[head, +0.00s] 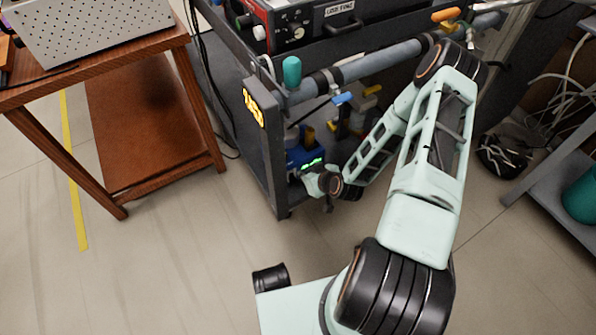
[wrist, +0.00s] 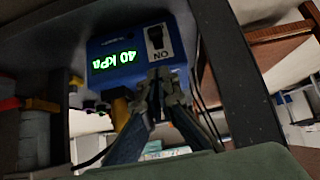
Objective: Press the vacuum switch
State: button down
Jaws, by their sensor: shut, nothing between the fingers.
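The vacuum switch (wrist: 156,37) is a black rocker on the face of a blue box (wrist: 118,48), with the label ON beside it in the wrist view. A green display (wrist: 114,61) on the same face reads 40 kPa. In the head view the blue box (head: 303,154) sits low inside the dark cart, and the switch cannot be made out. My gripper (wrist: 158,75) is shut and empty. Its fingertips are at the edge of the box face on the ON-label side, close to the switch; whether they touch the box I cannot tell.
The dark cart frame (head: 262,150) stands beside my gripper, with a grey pipe (head: 370,65) above. Yellow and blue valves (head: 350,98) are close to the box. A wooden table (head: 150,130) stands at left, a grey shelf (head: 565,170) at right. The floor in front is clear.

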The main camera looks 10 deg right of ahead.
jog(key=v, duration=0.2)
jog(key=shift+s+d+r, duration=0.1)
jog(key=shift+s+r, duration=0.1)
jog(key=shift+s, duration=0.05)
dwell(0.4)
